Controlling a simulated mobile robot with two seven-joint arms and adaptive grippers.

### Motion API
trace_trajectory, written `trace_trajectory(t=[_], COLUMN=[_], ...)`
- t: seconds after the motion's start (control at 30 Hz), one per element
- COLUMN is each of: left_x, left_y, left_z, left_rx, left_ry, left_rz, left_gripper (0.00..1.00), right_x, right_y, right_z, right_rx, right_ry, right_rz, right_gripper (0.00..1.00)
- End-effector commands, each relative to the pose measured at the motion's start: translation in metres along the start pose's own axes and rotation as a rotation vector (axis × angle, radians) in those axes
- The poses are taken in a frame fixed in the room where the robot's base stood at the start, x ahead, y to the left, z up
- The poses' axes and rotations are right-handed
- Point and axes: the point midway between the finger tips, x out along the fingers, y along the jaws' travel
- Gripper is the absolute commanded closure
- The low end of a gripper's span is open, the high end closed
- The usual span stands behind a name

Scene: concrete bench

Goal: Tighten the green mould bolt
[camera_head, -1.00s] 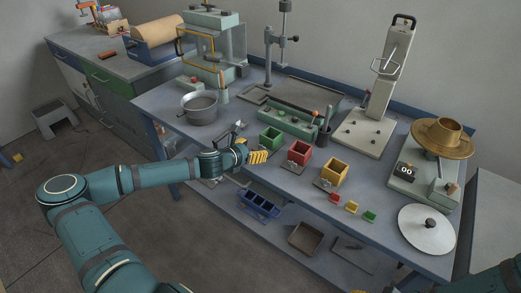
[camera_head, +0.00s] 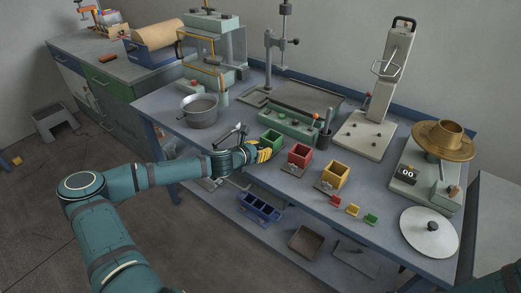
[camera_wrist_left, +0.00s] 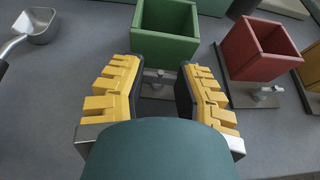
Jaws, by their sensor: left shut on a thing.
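The green mould (camera_head: 272,137) is an open-topped square box on the bench, and it also shows at the top of the wrist view (camera_wrist_left: 165,42). Its grey bolt (camera_wrist_left: 158,76) sticks out at the mould's near side, low down, with a small crosspiece. My left gripper (camera_head: 266,150) has yellow ribbed fingers right at the mould's near side. My right gripper is out of view.
The red mould (camera_head: 299,154) and yellow mould (camera_head: 335,174), with similar bolts, stand to the right. A metal scoop (camera_wrist_left: 38,25) lies to the left, near a grey pot (camera_head: 200,112). Small coloured blocks (camera_head: 352,209) lie near the front edge.

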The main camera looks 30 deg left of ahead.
Motion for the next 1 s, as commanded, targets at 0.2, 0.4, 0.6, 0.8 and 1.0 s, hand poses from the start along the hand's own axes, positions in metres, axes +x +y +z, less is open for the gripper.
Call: trace_trajectory(t=[0.2, 0.4, 0.6, 0.8, 1.0], left_x=[0.000, 0.000, 0.000, 0.000, 0.001], left_y=[0.000, 0.001, 0.002, 0.001, 0.001], left_z=[0.000, 0.002, 0.002, 0.000, -0.001], left_rx=[0.003, 0.036, 0.080, 0.100, 0.101], left_ry=[0.001, 0.004, 0.005, 0.001, 0.001], left_rz=[-0.006, -0.084, -0.189, -0.242, -0.246], left_gripper=[1.00, 1.00, 1.00, 1.00, 1.00], right_x=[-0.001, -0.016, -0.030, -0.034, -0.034], right_y=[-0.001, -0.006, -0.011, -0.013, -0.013], right_z=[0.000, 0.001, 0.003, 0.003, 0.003], right_rx=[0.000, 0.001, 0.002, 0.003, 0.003], right_ry=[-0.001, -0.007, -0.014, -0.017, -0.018], right_rz=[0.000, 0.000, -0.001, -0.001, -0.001], right_gripper=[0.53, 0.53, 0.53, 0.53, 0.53])
